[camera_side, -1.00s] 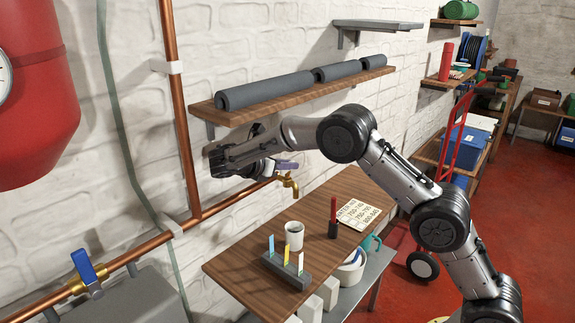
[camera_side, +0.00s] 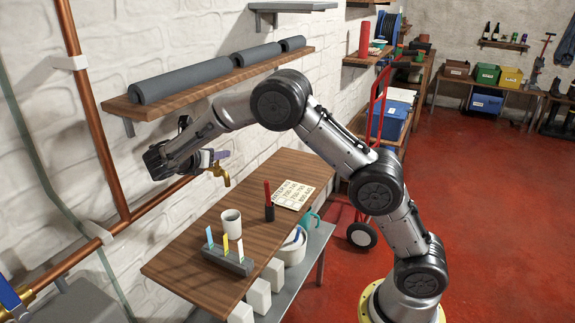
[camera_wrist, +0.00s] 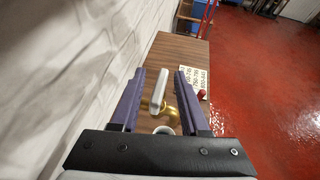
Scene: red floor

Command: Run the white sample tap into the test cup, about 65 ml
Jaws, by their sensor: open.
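The tap's white lever (camera_wrist: 158,82) stands between the two purple fingers of my gripper (camera_wrist: 158,88) in the wrist view. The fingers are open, with gaps visible on both sides of the lever. The brass tap body (camera_wrist: 171,113) shows just below it. In the side view my gripper (camera_side: 221,155) is at the top of the brass tap (camera_side: 222,175), and it hides the lever there. The white test cup (camera_side: 231,222) stands upright on the wooden bench below the tap. Its rim partly shows in the wrist view (camera_wrist: 163,130). The water level inside cannot be seen.
A grey rack (camera_side: 227,262) with coloured strips stands in front of the cup. A red-handled tool (camera_side: 267,190) and a printed card (camera_side: 293,195) are farther back on the wooden bench (camera_side: 180,262). Copper pipes (camera_side: 95,130) line the wall.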

